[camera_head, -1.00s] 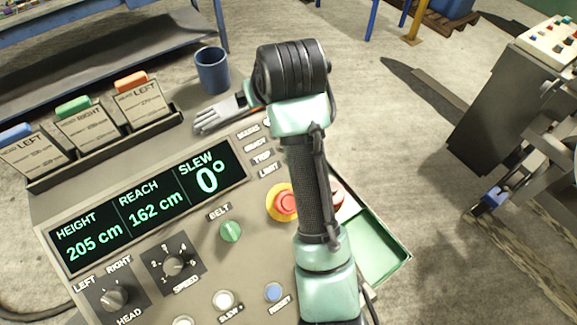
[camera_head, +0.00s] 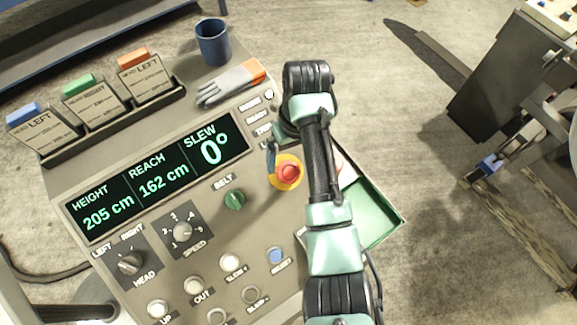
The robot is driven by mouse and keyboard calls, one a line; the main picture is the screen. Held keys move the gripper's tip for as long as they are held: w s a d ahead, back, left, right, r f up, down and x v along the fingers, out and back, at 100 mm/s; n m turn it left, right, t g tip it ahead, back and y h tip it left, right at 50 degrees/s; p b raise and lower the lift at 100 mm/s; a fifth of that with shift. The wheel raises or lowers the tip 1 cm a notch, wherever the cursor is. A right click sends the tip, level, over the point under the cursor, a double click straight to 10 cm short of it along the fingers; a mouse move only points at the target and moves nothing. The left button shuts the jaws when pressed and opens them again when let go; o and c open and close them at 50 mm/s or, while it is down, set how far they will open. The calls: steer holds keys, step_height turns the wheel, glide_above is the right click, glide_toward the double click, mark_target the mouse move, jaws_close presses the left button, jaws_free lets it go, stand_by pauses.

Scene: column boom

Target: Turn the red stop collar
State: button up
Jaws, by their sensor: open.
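The red stop button (camera_head: 289,173) sits on a round yellow base (camera_head: 277,184) on the sloping console, right of the display. It stands upright on the panel. My gripper (camera_head: 273,158) hangs just above and behind it, at the upper left of the yellow base. One dark bluish finger shows; the other is hidden behind my wrist and arm. The gripper is open and holds nothing that I can see. I cannot tell whether the finger touches the base. My arm runs close along the right of the button.
A green knob (camera_head: 234,199), a speed dial (camera_head: 183,231) and a blue reset button (camera_head: 276,256) lie nearby. A glove (camera_head: 226,84) and a blue mug (camera_head: 213,43) are at the back edge. A green tray (camera_head: 371,215) is right of my arm.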

mark_target(289, 168)
steer(key=shift+a+f+p, duration=0.2)
steer(key=shift+f+p, duration=0.15)
steer(key=shift+f, duration=2)
steer(key=c, duration=1.4)
